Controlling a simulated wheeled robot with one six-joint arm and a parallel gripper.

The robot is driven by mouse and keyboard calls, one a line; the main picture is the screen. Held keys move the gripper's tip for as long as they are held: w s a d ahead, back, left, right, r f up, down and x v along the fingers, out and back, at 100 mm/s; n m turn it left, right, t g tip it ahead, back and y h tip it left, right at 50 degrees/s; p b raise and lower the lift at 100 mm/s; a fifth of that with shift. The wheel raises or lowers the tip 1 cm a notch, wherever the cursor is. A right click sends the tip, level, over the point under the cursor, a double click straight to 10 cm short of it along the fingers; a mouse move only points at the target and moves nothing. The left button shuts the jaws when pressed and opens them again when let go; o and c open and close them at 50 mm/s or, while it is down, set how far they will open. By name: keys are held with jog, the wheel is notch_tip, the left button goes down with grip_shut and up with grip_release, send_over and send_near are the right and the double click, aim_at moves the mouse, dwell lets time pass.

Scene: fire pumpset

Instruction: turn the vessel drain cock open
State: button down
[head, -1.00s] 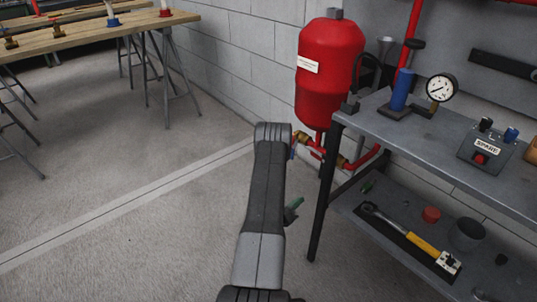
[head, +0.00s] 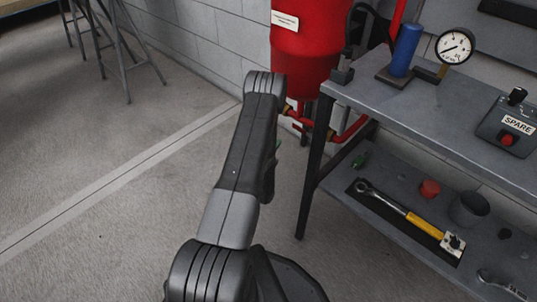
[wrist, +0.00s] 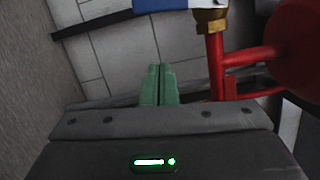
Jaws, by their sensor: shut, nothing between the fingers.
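The red vessel (head: 300,45) hangs by the wall, left of the grey bench, with its top cut off in the head view. Red pipe and a brass fitting (head: 288,108) show below it, partly behind my arm. In the wrist view a brass fitting (wrist: 211,20) sits on a red pipe, with a blue part (wrist: 160,4), possibly the cock's handle, cut off at the top edge. My gripper (wrist: 160,84) has green fingers, shut together and empty, left of the pipe and apart from it in that view. In the head view my arm hides most of the gripper.
The grey bench (head: 420,130) stands at right, its front leg (head: 311,170) close to my arm. It bears a gauge (head: 455,46), a blue cylinder (head: 406,46) and a SPARE box (head: 515,125). A yellow-handled wrench (head: 410,217) lies on the lower shelf.

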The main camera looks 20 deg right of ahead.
jog(key=shift+w+d+r+b, duration=0.15)
jog(key=shift+w+b, duration=0.15)
jog(key=shift+w, duration=0.6)
jog(key=shift+w+d+r+b, duration=0.1)
jog(key=shift+w+d+b, duration=0.15)
jog(key=shift+w, duration=0.7)
jog(key=shift+w+d+r+b, duration=0.1)
jog(key=shift+w+b, duration=0.25)
jog(key=shift+w, duration=0.55)
